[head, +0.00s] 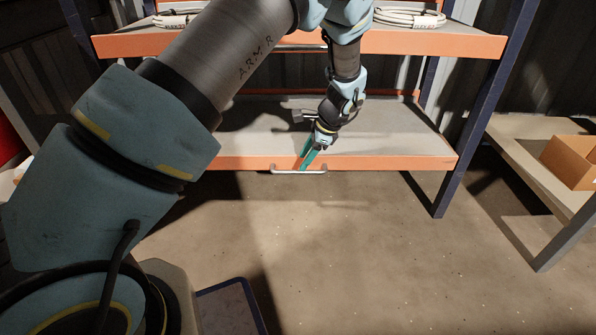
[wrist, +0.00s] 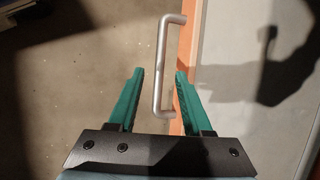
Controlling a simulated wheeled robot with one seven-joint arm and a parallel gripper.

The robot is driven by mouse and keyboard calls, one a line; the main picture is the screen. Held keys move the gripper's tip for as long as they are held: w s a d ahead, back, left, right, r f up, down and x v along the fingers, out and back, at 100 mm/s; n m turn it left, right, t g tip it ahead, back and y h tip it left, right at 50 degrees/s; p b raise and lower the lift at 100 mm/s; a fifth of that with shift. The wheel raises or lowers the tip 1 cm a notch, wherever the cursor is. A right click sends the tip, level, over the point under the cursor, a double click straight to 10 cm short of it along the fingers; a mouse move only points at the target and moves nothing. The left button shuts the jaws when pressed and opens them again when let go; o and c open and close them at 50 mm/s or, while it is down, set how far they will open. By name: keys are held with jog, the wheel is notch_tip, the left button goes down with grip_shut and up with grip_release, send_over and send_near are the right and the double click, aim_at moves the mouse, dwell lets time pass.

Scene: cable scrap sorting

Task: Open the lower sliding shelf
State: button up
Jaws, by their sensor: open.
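The lower sliding shelf (head: 400,128) has a grey top and an orange front edge, and nothing lies on it. A silver bar handle (head: 288,171) is fixed to the middle of its front edge. My gripper (head: 308,157) is at the shelf's front edge, right by the handle, with green fingers pointing down. In the wrist view, the handle (wrist: 162,65) shows ahead of and between the two open fingers (wrist: 160,75). Nothing is held. Whether a finger touches the handle I cannot tell. The shelf's left part is hidden behind my arm.
The upper shelf (head: 455,42) bears coiled white cables (head: 410,17). A dark blue post (head: 465,140) stands at the right. Further right is a bench (head: 520,155) with a cardboard box (head: 572,160). The concrete floor (head: 370,260) before the shelf is clear.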

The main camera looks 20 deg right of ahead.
aim_at(297, 171)
jog(key=shift+b+x, duration=0.65)
jog(key=shift+x, duration=1.7)
grip_shut()
